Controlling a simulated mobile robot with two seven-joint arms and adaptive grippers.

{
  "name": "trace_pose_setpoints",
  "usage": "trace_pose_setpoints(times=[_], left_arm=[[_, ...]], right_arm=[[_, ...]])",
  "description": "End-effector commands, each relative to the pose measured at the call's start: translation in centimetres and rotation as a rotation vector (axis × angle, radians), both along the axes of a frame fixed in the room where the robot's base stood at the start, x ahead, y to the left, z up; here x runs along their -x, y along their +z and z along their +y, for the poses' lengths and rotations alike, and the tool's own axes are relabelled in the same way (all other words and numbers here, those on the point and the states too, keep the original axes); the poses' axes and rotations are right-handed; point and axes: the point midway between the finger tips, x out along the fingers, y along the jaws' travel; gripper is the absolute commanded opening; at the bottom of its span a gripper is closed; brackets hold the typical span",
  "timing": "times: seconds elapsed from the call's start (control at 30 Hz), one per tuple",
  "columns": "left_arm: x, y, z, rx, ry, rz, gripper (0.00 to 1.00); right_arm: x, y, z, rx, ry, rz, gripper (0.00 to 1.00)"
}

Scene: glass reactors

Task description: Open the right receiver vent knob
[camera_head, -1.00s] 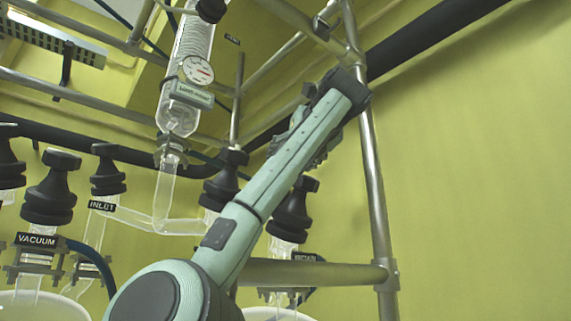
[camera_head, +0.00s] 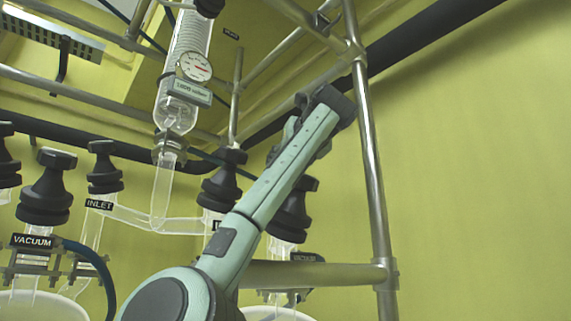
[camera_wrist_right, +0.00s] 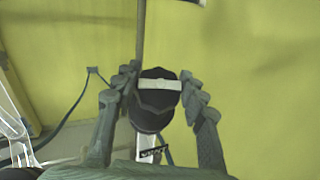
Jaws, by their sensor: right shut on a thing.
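In the right wrist view, a black ridged knob (camera_wrist_right: 157,108) with a pale bar across its top sits between the two fingers of my right gripper (camera_wrist_right: 158,88). The fingers are closed in on its sides. A black knob (camera_head: 297,205) at the right, partly covered by my arm, lies just below the gripper. My left gripper is not in view.
Other black knobs stand at the left, above the VACUUM label (camera_head: 33,241) and the INLET label (camera_head: 99,204). Another black knob (camera_head: 223,180) is close left of my arm. A glass condenser (camera_head: 180,85) with a gauge (camera_head: 195,67) hangs above. A metal post (camera_head: 368,170) stands right.

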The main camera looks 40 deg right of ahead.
Motion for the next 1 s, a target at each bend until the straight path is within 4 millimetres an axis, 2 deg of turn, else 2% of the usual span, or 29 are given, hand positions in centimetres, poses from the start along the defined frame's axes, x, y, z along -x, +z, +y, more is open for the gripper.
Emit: trace_pose_setpoints(times=[0.3, 0.7, 1.0], left_arm=[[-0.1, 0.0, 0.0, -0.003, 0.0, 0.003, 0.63], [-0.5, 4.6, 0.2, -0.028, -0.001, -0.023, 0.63], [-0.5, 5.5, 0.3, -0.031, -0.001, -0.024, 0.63]], right_arm=[[0.1, -0.1, -0.1, 0.022, 0.037, 0.002, 0.13], [0.1, 0.0, -0.1, 0.157, 0.275, 0.016, 0.13], [0.1, 0.2, 0.0, 0.268, 0.466, 0.03, 0.13]])
